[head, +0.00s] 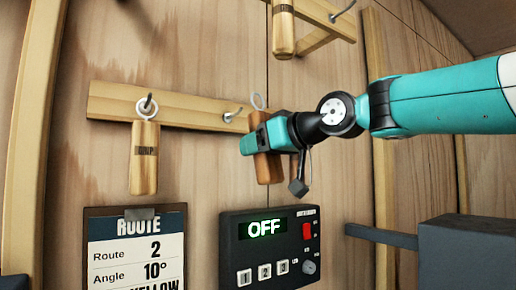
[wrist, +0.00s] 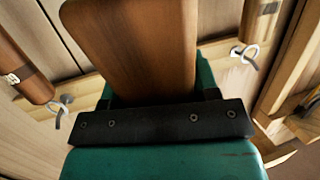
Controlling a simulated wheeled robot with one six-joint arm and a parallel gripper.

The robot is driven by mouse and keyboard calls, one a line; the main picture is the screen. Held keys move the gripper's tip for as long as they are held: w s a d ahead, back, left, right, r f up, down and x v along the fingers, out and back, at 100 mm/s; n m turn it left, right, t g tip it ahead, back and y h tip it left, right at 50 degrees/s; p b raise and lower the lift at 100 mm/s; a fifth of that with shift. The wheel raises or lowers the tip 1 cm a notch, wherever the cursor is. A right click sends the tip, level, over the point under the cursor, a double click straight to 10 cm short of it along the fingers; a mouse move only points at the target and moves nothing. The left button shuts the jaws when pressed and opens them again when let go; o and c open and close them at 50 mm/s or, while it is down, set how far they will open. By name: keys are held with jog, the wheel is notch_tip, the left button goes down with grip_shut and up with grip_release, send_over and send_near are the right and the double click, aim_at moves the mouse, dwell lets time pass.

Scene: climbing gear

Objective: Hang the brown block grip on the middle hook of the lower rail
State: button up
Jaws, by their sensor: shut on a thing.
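My gripper (head: 268,138) is shut on the brown block grip (head: 267,168), which hangs roughly upright in front of the lower rail's right part. The grip's metal ring (head: 258,101) stands above my gripper, to the right of the middle hook (head: 232,114) and apart from it. The middle hook is bare. The lower rail (head: 188,108) runs across the wall, its right end hidden behind my gripper and arm. In the wrist view the brown block grip (wrist: 135,45) fills the space between the jaws; its ring is out of sight there.
A lighter block grip (head: 144,160) hangs on the lower rail's left hook (head: 148,104). Another grip (head: 283,30) hangs from the upper rail (head: 318,14). Below are a route clipboard (head: 138,250) and a control box (head: 270,245) reading OFF. The wall between the left grip and mine is clear.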

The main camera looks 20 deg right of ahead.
jog(key=w+a+f+p, duration=0.2)
jog(key=w+p, duration=0.1)
jog(key=w, duration=0.6)
jog(key=shift+w, duration=0.4)
dwell(0.5)
jog(key=shift+r, duration=0.1)
dwell(0.5)
jog(key=o, duration=1.1)
jog(key=shift+o, duration=0.2)
